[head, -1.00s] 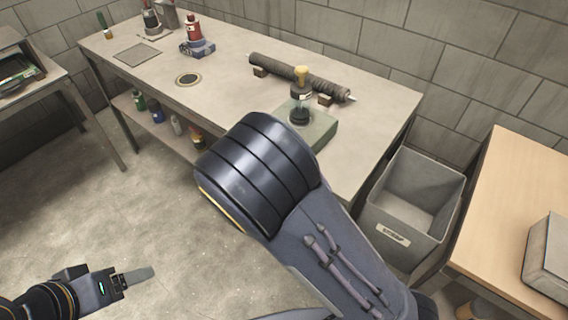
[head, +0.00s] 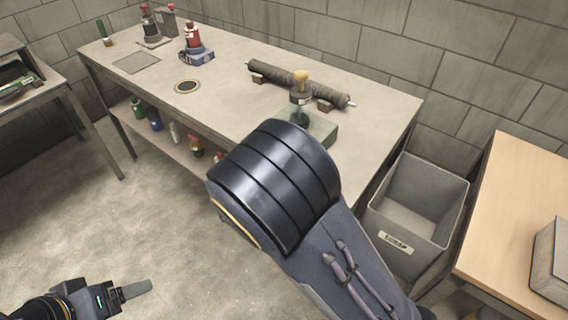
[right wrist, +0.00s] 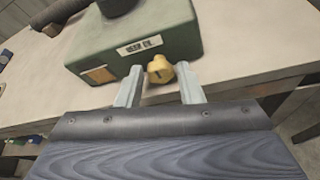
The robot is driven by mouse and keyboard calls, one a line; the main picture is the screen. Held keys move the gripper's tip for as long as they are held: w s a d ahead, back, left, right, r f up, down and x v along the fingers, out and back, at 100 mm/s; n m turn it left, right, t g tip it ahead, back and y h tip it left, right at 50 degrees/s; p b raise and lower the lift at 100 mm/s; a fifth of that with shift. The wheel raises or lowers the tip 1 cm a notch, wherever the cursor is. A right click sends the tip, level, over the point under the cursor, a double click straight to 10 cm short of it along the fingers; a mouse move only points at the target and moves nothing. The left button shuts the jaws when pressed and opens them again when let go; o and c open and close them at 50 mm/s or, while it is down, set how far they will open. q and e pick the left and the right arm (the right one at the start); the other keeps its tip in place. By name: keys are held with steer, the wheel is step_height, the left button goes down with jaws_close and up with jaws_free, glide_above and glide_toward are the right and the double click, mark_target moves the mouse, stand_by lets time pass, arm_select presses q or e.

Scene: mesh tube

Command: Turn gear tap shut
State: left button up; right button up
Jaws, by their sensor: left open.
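A yellow tap knob (right wrist: 160,70) sticks out from the front of a green box (right wrist: 135,40) in the right wrist view. My right gripper (right wrist: 160,90) is open, with one finger on each side of the knob and a gap visible beside it. In the head view the green box (head: 322,130) stands on the bench's right front part. My right arm hides its front, the knob and the right gripper there. My left gripper (head: 138,289) is open and empty at the lower left, over the floor and far from the box.
A grey bin (head: 417,200) and a wooden table (head: 520,190) are at the right. The bench's middle is mostly clear.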

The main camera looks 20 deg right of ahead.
steer(key=v, duration=0.7)
steer(key=shift+s+a+p, duration=0.25)
steer(key=shift+s+p, duration=0.05)
steer(key=shift+p, duration=0.05)
steer(key=shift+r, duration=0.1)
steer(key=s+d+r+m+g+y+p, duration=0.2)
steer(key=s+d+m+g+y+p, duration=0.2)
steer(key=s+d+m+g+y, duration=0.55)
steer(key=s+d+r+m+t+y+p, duration=0.2)
steer(key=s+r+m+t+y+p, duration=0.2)
steer(key=s+r+m, duration=0.7)
steer(key=s+m+t, duration=0.1)
steer(key=m, duration=0.3)
steer(key=shift+s+m+t+p, duration=0.3)
steer(key=shift+m+t, duration=0.05)
